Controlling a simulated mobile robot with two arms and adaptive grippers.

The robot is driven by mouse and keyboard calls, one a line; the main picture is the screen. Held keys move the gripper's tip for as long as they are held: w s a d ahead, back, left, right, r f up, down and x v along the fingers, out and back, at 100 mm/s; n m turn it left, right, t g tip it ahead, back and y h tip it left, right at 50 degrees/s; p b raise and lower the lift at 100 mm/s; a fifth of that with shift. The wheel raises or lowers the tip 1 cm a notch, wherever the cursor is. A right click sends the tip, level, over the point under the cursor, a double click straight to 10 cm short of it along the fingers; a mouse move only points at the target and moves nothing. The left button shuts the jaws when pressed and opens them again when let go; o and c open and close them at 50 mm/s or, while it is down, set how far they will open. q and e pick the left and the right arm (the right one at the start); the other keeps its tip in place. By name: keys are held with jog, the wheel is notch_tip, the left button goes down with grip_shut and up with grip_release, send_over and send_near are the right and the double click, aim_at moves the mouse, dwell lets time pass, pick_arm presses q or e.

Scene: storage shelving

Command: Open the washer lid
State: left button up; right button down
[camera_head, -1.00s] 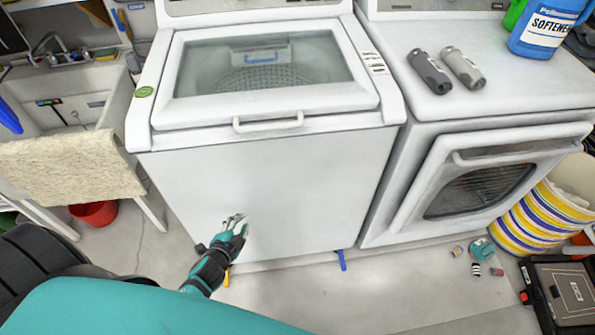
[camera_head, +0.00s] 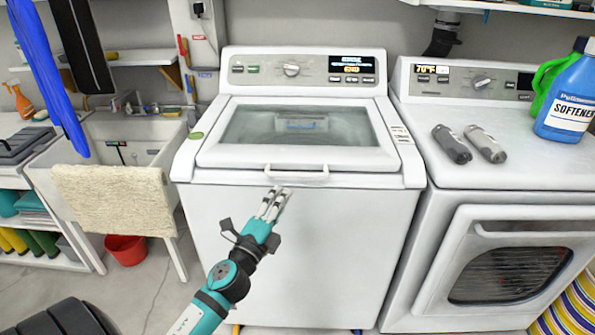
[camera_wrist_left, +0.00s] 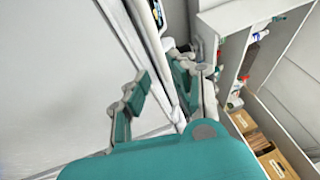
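The white washer (camera_head: 300,240) stands in the middle of the head view. Its lid (camera_head: 225,155) lies flat and closed, with a glass window that shows the drum. A white bar handle (camera_head: 297,172) is on the lid's front edge. My left gripper (camera_head: 273,203) points up in front of the washer, just below the handle and slightly left of its middle. In the left wrist view the two fingers of this gripper (camera_wrist_left: 162,85) stand apart with nothing held, close to the washer's white body (camera_wrist_left: 65,75). My right gripper is out of view.
A dryer (camera_head: 500,210) stands close on the right, with two grey cylinders (camera_head: 469,145) and a softener bottle (camera_head: 567,105) on top. A sink with a beige towel (camera_head: 115,195) and a red bucket (camera_head: 126,249) are on the left. The floor between is clear.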

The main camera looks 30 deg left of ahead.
aim_at(297, 175)
pick_arm(q)
jog(key=p+x, duration=0.1)
jog(key=x, duration=0.8)
jog(key=shift+w, duration=0.25)
jog(key=shift+c, duration=0.4)
grip_shut()
